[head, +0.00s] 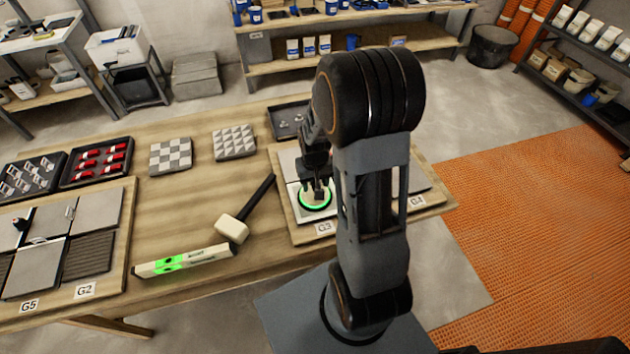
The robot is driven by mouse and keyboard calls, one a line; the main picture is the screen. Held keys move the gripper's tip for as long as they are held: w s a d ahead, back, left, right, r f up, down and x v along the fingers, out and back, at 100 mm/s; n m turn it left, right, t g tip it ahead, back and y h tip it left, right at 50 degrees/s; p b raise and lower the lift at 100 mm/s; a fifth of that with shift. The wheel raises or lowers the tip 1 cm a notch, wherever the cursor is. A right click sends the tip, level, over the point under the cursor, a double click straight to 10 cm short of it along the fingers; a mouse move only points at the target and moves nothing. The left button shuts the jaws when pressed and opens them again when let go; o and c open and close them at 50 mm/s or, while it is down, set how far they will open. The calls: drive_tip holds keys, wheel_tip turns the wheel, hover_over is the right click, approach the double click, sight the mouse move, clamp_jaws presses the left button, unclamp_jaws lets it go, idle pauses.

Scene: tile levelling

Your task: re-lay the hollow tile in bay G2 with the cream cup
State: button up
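A round cream cup (308,203) with a glowing green ring around it sits on a light tile on the right-hand board, behind the G3 label (324,228). My gripper (318,192) points down right over the cup, at its dark handle. The fingers are small and dark, and I cannot tell whether they are closed on it. Bay G2, behind its label (85,290) on the left-hand board, shows a dark ridged bed (88,256) with no tile over it. A grey tile (97,210) lies behind that bed. My arm hides part of the right-hand board.
A mallet (233,228) and a level (184,261) with a green glow lie between the boards. Black trays with red clips (97,162) and grey pieces (32,177) stand at the left. Two patterned tiles (170,157) (234,142) lie behind. A dark tray (288,120) is at the back.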

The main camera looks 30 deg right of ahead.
clamp_jaws()
idle(0.7)
